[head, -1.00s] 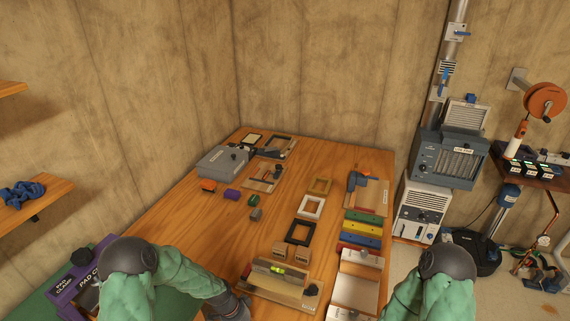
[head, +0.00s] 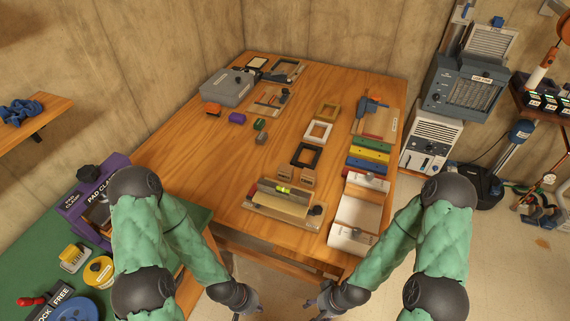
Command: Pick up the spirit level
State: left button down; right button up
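The spirit level (head: 283,188) has a bright yellow-green vial and lies at the near part of the wooden table, on or against a wooden board with a dark knob (head: 316,210) at its right end. I cannot tell exactly how it sits there. My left gripper (head: 252,308) is low at the bottom edge of the head view, in front of the table and apart from the level. My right gripper (head: 322,310) is also at the bottom edge, to the right of the left one. Both grippers' fingers are small and partly cut off, and their opening does not show clearly.
Two small wooden blocks (head: 308,176) and a black frame (head: 306,156) stand just behind the level. A white-and-wood tray (head: 353,229) is close on its right. Coloured bars (head: 368,155) lie beyond that. A purple clamp station (head: 88,204) stands on the green bench at left.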

aim_at(293, 195)
jog(key=i+l+u, duration=0.1)
jog(key=u, duration=0.35)
jog(key=l+u, duration=0.15)
jog(key=u, duration=0.3)
jog(key=i+l+u, duration=0.15)
jog(key=u, duration=0.3)
jog(key=l+u, duration=0.2)
jog(key=u, duration=0.25)
jog(key=l, duration=0.2)
